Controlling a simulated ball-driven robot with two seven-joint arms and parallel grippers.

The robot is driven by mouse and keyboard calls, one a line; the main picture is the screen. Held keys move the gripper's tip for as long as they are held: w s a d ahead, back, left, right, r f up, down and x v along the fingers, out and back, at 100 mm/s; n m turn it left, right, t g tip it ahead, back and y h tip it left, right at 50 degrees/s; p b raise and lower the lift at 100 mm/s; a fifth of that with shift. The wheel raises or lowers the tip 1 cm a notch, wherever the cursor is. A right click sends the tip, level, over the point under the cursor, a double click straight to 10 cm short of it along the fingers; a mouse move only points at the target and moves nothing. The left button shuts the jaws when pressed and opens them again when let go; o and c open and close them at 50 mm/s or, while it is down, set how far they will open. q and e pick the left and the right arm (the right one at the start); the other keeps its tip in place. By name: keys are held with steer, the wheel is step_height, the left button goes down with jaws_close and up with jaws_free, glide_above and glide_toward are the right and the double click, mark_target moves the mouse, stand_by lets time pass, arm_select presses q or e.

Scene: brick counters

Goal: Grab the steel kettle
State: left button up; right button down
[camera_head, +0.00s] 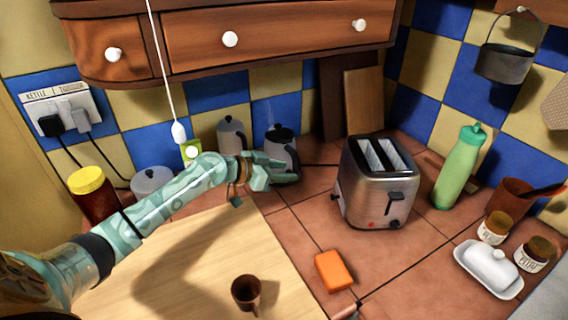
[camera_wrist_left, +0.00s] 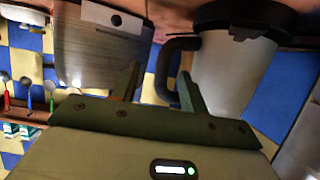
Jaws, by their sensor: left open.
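The steel kettle (camera_head: 281,145) stands at the back of the tiled counter by the wall, with a dark lid and steam above it. My left gripper (camera_head: 280,171) is open right in front of it and hides its lower part. In the left wrist view the kettle's pale metal body (camera_wrist_left: 237,68) fills the upper right, with its black handle near the open fingers (camera_wrist_left: 160,78). The handle shows between and just beyond the fingertips; I cannot tell whether they touch it.
A steel toaster (camera_head: 375,188) stands right of the kettle, a grey canister (camera_head: 231,136) left. A cord with a white pull (camera_head: 179,132) hangs near my left arm. Wooden drawers (camera_head: 230,42) overhang the back. An orange sponge (camera_head: 334,271) and brown cup (camera_head: 245,291) are in front.

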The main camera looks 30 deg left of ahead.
mark_target(296, 167)
arm_select(q)
steer(key=x, duration=0.3)
steer(key=b+x, duration=0.1)
steer(key=x, duration=0.1)
steer(key=shift+w+a, duration=0.2)
steer(key=shift+w, duration=0.1)
steer(key=shift+s+r, duration=0.1)
jaws_close()
steer(key=shift+a+r, duration=0.1)
stand_by(0.8)
steer(key=shift+r, duration=0.1)
